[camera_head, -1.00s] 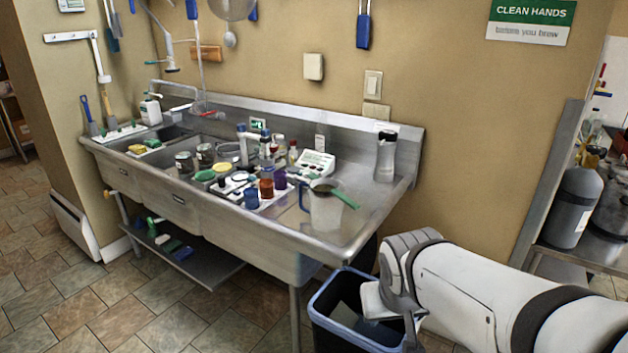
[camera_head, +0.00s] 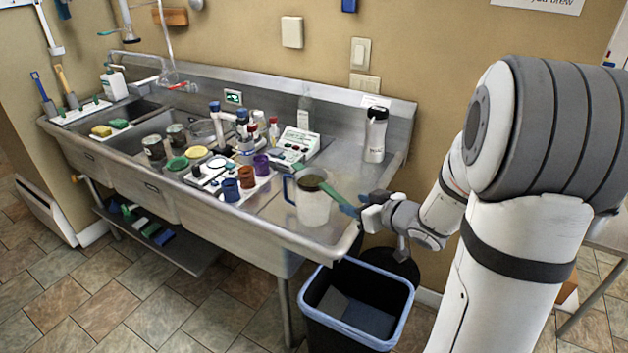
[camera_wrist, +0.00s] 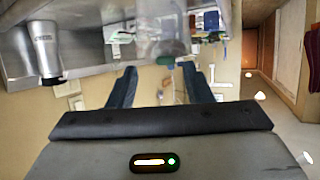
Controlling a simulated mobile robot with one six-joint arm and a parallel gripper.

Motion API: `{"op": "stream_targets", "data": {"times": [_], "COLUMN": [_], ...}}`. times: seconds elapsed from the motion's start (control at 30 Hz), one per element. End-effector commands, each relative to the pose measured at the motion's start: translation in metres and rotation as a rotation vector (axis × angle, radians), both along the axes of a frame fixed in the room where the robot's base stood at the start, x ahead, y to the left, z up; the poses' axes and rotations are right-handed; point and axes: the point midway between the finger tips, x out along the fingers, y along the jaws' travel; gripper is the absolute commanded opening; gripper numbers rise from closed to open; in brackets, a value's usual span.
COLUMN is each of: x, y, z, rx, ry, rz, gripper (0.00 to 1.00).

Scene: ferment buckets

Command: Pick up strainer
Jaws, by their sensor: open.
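The strainer (camera_head: 333,193) has a green handle and rests in a clear pitcher (camera_head: 313,208) at the sink unit's right end. Its handle slants out over the rim to the right; its bowl is mostly hidden inside the pitcher. My gripper (camera_head: 352,208) is at the counter's right front edge, close to the handle's outer end. In the wrist view my gripper (camera_wrist: 158,78) has its two blue fingers apart. The strainer handle's green end (camera_wrist: 166,60) shows between and beyond the fingertips, with the pitcher (camera_wrist: 160,28) behind it. I cannot tell whether they touch.
A steel bottle (camera_head: 375,134) stands behind the pitcher on the counter. Left of the pitcher are several colored cups (camera_head: 246,177) on a tray and a white meter (camera_head: 300,143). A blue-rimmed bin (camera_head: 360,305) stands on the floor below my gripper.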

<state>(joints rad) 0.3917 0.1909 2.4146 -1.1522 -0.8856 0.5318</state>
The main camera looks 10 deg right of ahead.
Motion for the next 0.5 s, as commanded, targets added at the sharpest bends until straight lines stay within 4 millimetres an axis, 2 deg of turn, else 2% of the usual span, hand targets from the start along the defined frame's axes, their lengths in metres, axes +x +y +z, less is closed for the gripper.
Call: {"op": "stream_targets", "data": {"times": [0.5], "x": [0.053], "y": [0.046], "z": [-0.022], "rx": [0.000], "ry": [0.000], "rz": [0.028], "gripper": [0.45]}}
